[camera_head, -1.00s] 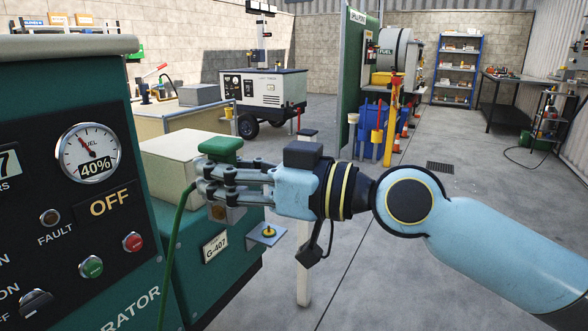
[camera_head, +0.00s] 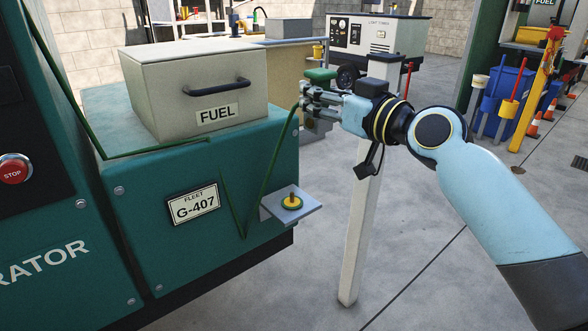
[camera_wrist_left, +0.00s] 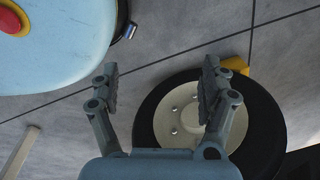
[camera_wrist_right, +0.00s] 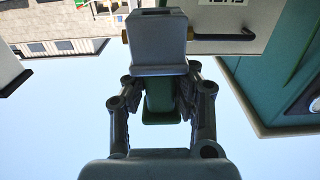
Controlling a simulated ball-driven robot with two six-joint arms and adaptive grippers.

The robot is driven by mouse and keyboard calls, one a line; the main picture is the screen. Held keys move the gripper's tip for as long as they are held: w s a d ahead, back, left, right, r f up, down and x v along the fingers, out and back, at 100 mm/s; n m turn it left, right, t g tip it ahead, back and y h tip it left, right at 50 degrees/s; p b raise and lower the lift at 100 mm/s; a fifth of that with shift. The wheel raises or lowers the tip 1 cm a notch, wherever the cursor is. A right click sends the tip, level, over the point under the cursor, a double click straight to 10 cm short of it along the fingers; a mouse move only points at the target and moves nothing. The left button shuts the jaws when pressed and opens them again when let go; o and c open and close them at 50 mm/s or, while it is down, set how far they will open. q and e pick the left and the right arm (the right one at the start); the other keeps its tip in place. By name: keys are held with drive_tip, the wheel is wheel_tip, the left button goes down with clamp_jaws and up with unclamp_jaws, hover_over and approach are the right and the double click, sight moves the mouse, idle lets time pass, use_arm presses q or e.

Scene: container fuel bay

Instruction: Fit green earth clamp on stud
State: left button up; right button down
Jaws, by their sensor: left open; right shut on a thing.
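The green earth clamp (camera_head: 320,75), with a green top and a grey lower block, is held in my right gripper (camera_head: 306,99). In the right wrist view its grey block (camera_wrist_right: 158,45) sticks out beyond the fingers, and my right gripper (camera_wrist_right: 163,100) is shut on its green part. The brass stud (camera_head: 291,199) stands upright on a small grey bracket (camera_head: 310,211) on the generator's side. The clamp is apart from it, higher and slightly right in the head view. My left gripper (camera_wrist_left: 158,80) is open and empty, over a wheel.
A green cable (camera_head: 268,174) hangs from the clamp and loops along the generator. A FUEL box (camera_head: 165,95) sits on the teal generator base (camera_head: 140,235). A white post (camera_head: 357,230) stands right of the bracket. A wheel (camera_wrist_left: 170,125) shows in the left wrist view.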

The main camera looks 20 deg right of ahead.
drive_tip(key=w+a+f+b, duration=0.1)
drive_tip(key=w+f+b, duration=0.1)
drive_tip(key=f, duration=0.3)
drive_tip(key=w+f+b, duration=0.2)
drive_tip(key=f+b, duration=0.3)
drive_tip(key=w+a+f+b, duration=0.1)
drive_tip(key=w+f+b, duration=0.1)
drive_tip(key=f, duration=0.3)
drive_tip(key=shift+w+a+f+b, duration=0.15)
drive_tip(key=shift+w+a+b, duration=0.25)
drive_tip(key=shift+b, duration=0.5)
drive_tip(key=shift+f+b, duration=0.35)
drive_tip(key=shift+b, duration=0.05)
use_arm(q)
drive_tip(key=w+d+r+t, duration=0.1)
drive_tip(key=w+d+r, duration=0.3)
drive_tip(key=w+r, duration=0.4)
drive_tip(key=shift+w+r+h, duration=0.3)
drive_tip(key=shift+w+r, duration=0.05)
drive_tip(key=shift+r, duration=0.05)
drive_tip(key=shift+s+f+b, duration=0.15)
drive_tip(key=shift+f+b, duration=0.25)
use_arm(e)
drive_tip(key=shift+f, duration=0.2)
use_arm(q)
drive_tip(key=shift+f, duration=0.15)
use_arm(e)
drive_tip(key=shift+f, duration=0.15)
